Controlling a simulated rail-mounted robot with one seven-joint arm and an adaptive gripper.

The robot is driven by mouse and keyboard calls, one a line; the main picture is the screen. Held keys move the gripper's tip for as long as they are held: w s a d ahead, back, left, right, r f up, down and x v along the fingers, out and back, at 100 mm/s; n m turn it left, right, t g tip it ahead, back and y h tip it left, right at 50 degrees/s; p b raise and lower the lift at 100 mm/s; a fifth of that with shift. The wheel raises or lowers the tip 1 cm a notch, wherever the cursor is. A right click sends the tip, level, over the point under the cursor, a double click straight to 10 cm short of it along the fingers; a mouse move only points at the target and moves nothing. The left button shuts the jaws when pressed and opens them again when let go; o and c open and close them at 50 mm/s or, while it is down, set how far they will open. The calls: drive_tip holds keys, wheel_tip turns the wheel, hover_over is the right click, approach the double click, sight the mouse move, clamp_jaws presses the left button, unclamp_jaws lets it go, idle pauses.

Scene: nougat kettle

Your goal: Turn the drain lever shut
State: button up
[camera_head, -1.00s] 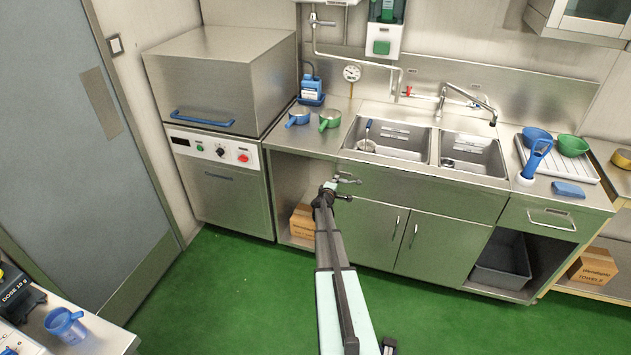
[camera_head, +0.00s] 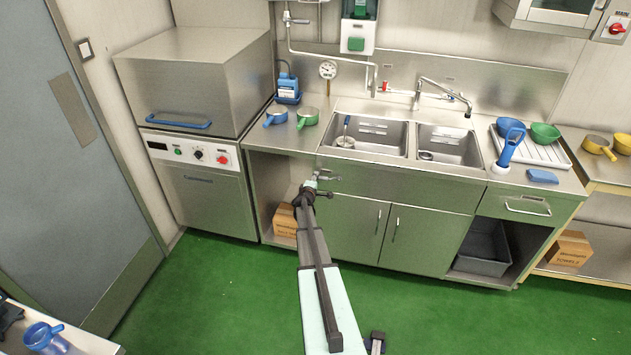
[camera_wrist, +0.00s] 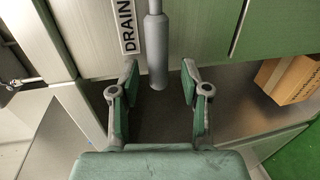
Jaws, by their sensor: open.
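The drain lever (camera_wrist: 157,55) shows in the wrist view as a grey rod with a thicker lower end, hanging straight down beside a white "DRAIN" label (camera_wrist: 127,27). My gripper (camera_wrist: 158,78) is open, with one green-padded finger on each side of the lever's lower end in the picture. I see no finger touching it, and I cannot tell how deep the lever sits between them. In the head view my gripper (camera_head: 323,181) is just in front of the sink cabinet's upper left front, under the sink (camera_head: 366,134). The lever cannot be made out clearly there.
A cardboard box (camera_head: 286,220) stands in the open bay left of the cabinet doors (camera_head: 355,230); a box also shows in the wrist view (camera_wrist: 290,80). A dishwasher (camera_head: 205,195) stands to the left. The green floor in front is clear.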

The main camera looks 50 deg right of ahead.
drive_tip(key=v, duration=1.2)
